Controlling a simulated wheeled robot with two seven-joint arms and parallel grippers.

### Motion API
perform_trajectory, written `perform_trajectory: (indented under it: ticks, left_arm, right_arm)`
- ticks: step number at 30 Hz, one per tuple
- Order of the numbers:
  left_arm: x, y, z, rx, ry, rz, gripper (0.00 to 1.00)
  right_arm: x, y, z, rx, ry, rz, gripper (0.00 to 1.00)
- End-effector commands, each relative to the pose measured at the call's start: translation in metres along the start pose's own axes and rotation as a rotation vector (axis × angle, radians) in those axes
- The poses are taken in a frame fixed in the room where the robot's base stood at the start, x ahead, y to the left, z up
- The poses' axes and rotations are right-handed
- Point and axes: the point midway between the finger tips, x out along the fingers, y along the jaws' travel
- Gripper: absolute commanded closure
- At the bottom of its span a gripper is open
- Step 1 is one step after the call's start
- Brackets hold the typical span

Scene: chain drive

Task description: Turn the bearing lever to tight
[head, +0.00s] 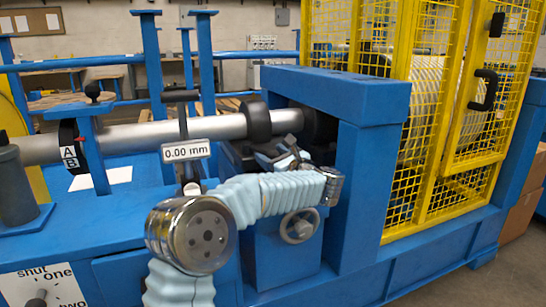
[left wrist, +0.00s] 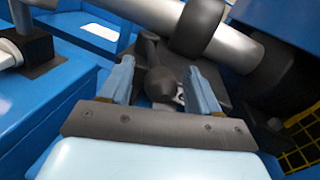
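A dark lever with a round knob (left wrist: 160,82) shows in the left wrist view; I take it to be the bearing lever. It rises from a dark block under the shaft. My left gripper (left wrist: 160,88) is open. Its pale blue fingers stand on either side of the knob, with a gap on each side. In the head view the left gripper (head: 288,158) is at the dark bearing block, below the shaft's black collar, and largely hides the lever. No tight or loose marking is readable at the lever. My right gripper is not in view.
The grey shaft (head: 200,130) with a black collar (head: 256,120) runs just above the gripper. A blue frame post (head: 362,195) stands close on the right, before a yellow mesh guard (head: 435,110). A handwheel (head: 299,226) is below. A gauge sign (head: 186,150) reads 0.00 mm.

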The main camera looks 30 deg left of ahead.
Motion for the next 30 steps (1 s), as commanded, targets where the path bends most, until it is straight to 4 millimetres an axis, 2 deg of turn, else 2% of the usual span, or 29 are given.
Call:
perform_trajectory:
  ticks: [7,10,14,18,24,30]
  left_arm:
    - [-0.002,-0.001,-0.001,0.0,0.001,-0.002,0.38]
    - [-0.011,-0.001,-0.001,-0.001,0.001,-0.004,0.38]
    - [-0.036,-0.001,-0.002,-0.001,0.0,-0.007,0.38]
    - [-0.072,-0.001,-0.002,0.0,0.001,-0.006,0.38]
    - [-0.115,0.0,-0.001,-0.001,0.0,-0.004,0.38]
    - [-0.136,0.0,-0.001,0.0,0.0,-0.002,0.38]
  right_arm:
    - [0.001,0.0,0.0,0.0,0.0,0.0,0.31]
    - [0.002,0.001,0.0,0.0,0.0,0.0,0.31]
    - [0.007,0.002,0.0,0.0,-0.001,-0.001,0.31]
    - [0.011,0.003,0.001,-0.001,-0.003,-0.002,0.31]
    - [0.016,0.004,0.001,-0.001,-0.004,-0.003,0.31]
    - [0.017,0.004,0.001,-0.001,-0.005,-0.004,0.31]
